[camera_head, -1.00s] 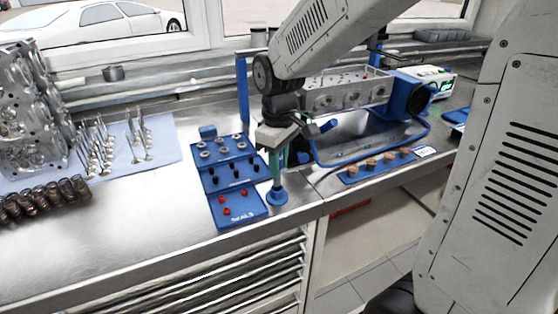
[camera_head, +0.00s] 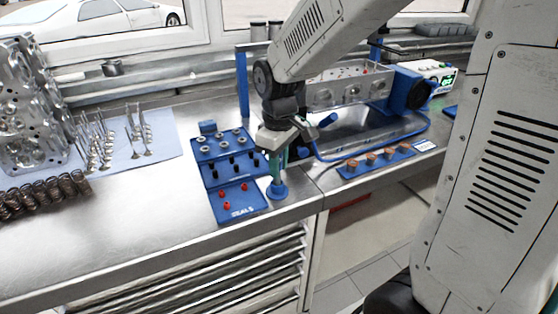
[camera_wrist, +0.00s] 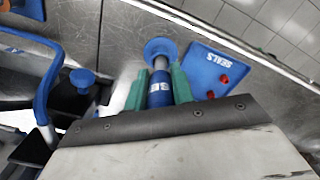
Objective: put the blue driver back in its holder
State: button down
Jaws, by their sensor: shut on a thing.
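My gripper (camera_head: 278,165) points down over the bench near its front edge, right of the seals board. Its green fingers are shut on the blue driver (camera_wrist: 159,94), which has a white label, in the wrist view. The driver is roughly upright, and its grey shaft runs down to a round blue flanged piece (camera_head: 277,191), seemingly the holder, which also shows in the wrist view (camera_wrist: 160,48). The shaft lines up with the middle of this piece. I cannot tell how deep it sits in it. The fingers hide part of the driver.
The blue seals board (camera_head: 240,205) with red, black and grey rings lies close on the left. A blue strip with copper-coloured parts (camera_head: 372,159) and an engine block on a blue stand (camera_head: 345,92) are to the right. Valves lie on a cloth (camera_head: 165,135) at left.

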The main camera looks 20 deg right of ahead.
jog(key=shift+f, duration=0.85)
dwell(0.3)
jog(key=c, duration=1.1)
grip_release()
jog(key=shift+r, duration=0.1)
notch_tip(320, 180, up, 8)
jog(key=shift+f, duration=0.2)
jog(key=shift+s+m, duration=0.15)
jog(key=shift+m, duration=0.15)
jog(key=s+d+r+m, duration=0.1)
jog(key=s+m, duration=0.1)
jog(key=s, duration=0.5)
jog(key=s+d+r+m, duration=0.1)
jog(key=s+m, duration=0.1)
jog(key=s, duration=0.5)
jog(key=s+d+r+m+t, duration=0.1)
jog(key=s+r+m, duration=0.1)
jog(key=s, duration=0.5)
jog(key=shift+s, duration=0.15)
